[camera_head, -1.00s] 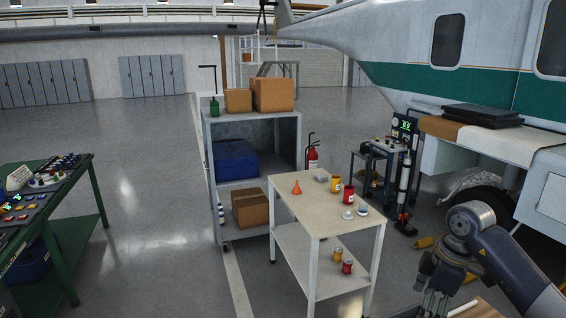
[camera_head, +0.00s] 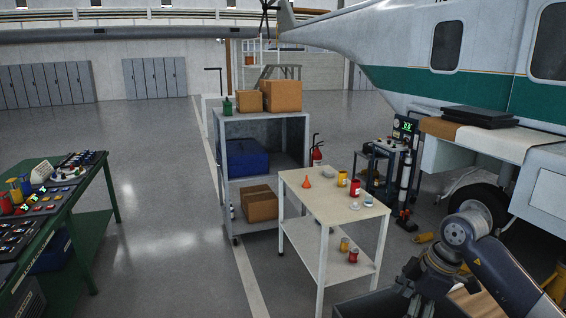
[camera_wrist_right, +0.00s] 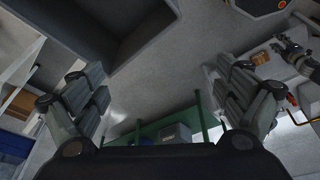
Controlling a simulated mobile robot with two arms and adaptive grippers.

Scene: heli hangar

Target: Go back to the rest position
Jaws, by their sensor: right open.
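My right gripper (camera_head: 408,300) is at the lower right of the head view, in front of the small trolley and low in the picture. In the right wrist view the right gripper (camera_wrist_right: 165,98) has its two fingers wide apart, with nothing between them. Bare floor and part of a green table frame (camera_wrist_right: 172,134) show beyond the fingers. My left gripper does not show in the head view.
A beige trolley (camera_head: 335,205) with jars and an orange funnel (camera_head: 307,182) stands near the right arm. A grey shelf cart (camera_head: 263,128) stands behind it. A green table (camera_head: 75,205) is at left. A helicopter (camera_head: 415,60) fills the right. Floor between is clear.

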